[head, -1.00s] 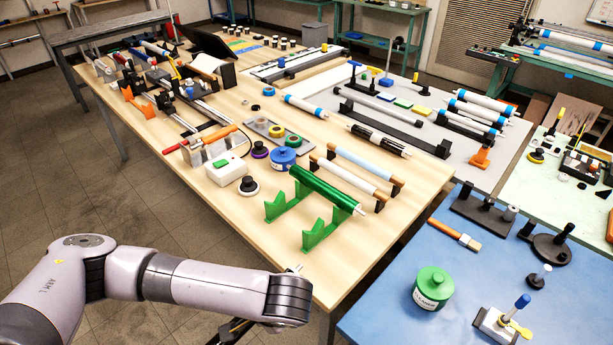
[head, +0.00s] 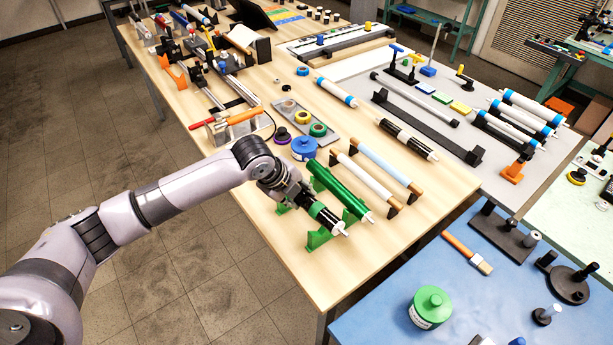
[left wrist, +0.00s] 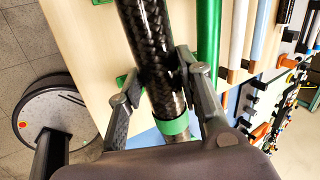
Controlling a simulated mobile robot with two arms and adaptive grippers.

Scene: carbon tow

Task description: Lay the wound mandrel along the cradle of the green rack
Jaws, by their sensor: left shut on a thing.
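The wound mandrel is a dark, carbon-textured rod (left wrist: 152,45) with a green band near one end. In the head view its dark end part (head: 324,216) and pale tip show. My left gripper (left wrist: 158,68) is shut around the mandrel, one finger on each side; it also shows in the head view (head: 294,194). The green rack (head: 318,239) stands near the table edge, with a green tube (head: 342,190) lying along its far side. The mandrel is over the rack's near side, roughly parallel to the tube. I cannot tell whether it touches the cradle. My right gripper is out of view.
A white rod (head: 368,178) and a pale blue rod (head: 388,164) lie on supports just right of the green tube. A blue spool (head: 304,148) stands behind the rack. Bare wooden table (head: 400,235) lies to the rack's right.

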